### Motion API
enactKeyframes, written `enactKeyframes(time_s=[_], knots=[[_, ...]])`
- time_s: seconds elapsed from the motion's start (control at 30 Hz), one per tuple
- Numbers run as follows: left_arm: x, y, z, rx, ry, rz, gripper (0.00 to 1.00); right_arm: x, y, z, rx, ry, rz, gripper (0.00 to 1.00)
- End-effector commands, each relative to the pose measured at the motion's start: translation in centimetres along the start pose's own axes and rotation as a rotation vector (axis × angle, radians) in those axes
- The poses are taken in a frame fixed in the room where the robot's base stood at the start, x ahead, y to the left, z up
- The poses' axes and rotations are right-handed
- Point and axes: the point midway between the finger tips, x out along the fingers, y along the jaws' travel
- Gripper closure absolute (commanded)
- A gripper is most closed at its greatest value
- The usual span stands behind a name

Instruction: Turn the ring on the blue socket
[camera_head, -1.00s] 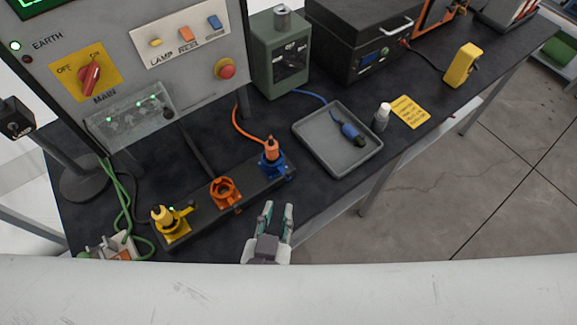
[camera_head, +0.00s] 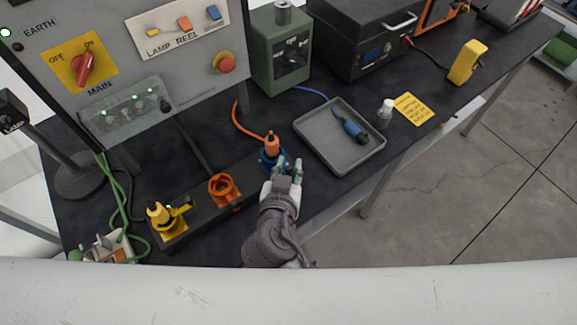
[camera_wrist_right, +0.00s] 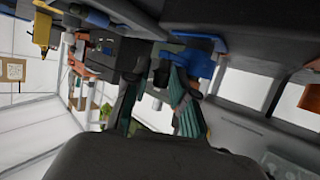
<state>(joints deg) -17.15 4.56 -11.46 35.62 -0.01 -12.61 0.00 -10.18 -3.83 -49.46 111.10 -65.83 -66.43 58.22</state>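The blue socket (camera_head: 268,158) sits at the right end of a black block on the bench, with an orange plug (camera_head: 271,143) upright in it. My right gripper (camera_head: 289,166) is at the socket's right front side and partly covers the socket and its ring. In the right wrist view its two fingers (camera_wrist_right: 158,105) stand apart with a gap between them, so it is open. Blue parts of the socket (camera_wrist_right: 197,62) show just beyond the fingers there. I cannot tell whether a finger touches the ring. My left gripper is not in view.
An orange socket (camera_head: 222,188) and a yellow socket with a yellow plug (camera_head: 158,214) share the block. A grey tray (camera_head: 313,141) holding a blue plug (camera_head: 354,130) lies close on the right. An orange cable (camera_head: 240,124) runs behind. A panel (camera_head: 120,80) stands at the back left.

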Motion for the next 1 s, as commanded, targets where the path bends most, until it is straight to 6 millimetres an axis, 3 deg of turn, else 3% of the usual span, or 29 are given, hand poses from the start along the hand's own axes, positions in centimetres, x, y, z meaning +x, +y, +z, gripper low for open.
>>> enactKeyframes(time_s=[0.13,0.3,0.67,1.0], knots=[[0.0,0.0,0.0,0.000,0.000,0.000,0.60,0.0,0.0,0.0,-0.001,0.000,0.000,0.75],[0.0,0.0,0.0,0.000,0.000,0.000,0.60,0.0,0.0,0.0,-0.001,0.000,0.000,1.00],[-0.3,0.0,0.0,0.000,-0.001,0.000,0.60,0.0,0.2,-0.1,-0.010,0.000,-0.018,1.00],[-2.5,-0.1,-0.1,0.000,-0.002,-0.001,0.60,0.8,1.1,-0.8,-0.084,0.001,-0.190,1.00]])
